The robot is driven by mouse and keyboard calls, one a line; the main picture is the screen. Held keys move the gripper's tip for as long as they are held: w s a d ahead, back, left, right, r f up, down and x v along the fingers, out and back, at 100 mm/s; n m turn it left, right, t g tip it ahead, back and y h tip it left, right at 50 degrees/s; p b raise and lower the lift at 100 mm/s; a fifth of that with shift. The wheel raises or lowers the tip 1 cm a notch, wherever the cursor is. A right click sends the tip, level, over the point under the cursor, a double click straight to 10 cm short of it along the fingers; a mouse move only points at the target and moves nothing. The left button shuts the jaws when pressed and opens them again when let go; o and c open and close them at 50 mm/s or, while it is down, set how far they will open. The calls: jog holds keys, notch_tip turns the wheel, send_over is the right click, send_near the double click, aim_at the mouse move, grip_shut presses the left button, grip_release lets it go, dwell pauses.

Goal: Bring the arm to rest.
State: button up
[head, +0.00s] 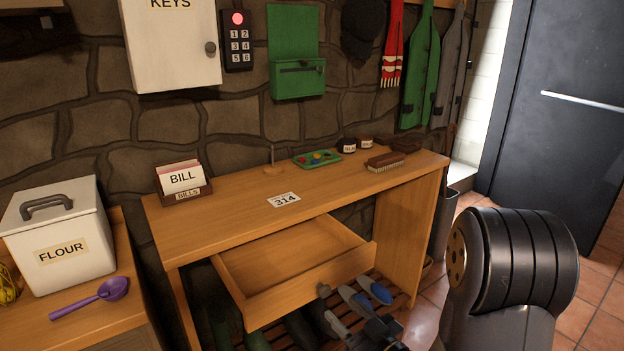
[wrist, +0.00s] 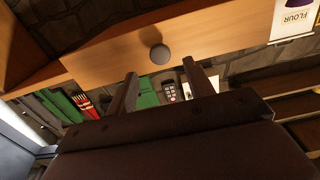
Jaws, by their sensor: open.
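My arm shows as a large dark rounded link (head: 515,262) at the lower right of the head view. My gripper (wrist: 160,84) shows in the wrist view with its two dark fingers apart and nothing between them. The wrist picture is upside down. The round grey drawer knob (wrist: 159,54) and the wooden drawer front appear just beyond the fingertips, with a gap that I cannot measure.
The wooden drawer (head: 290,262) is pulled open and looks empty. The table (head: 235,222) carries a bill holder (head: 183,181), a 314 card (head: 284,200), a green tray (head: 317,158) and a brush (head: 385,161). Shoes (head: 355,300) lie below. A flour canister (head: 60,236) stands left.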

aim_at(327, 293)
jog(key=x, duration=0.5)
jog(key=shift+w+a, duration=0.15)
jog(key=shift+w, duration=0.1)
jog(key=shift+s, duration=0.1)
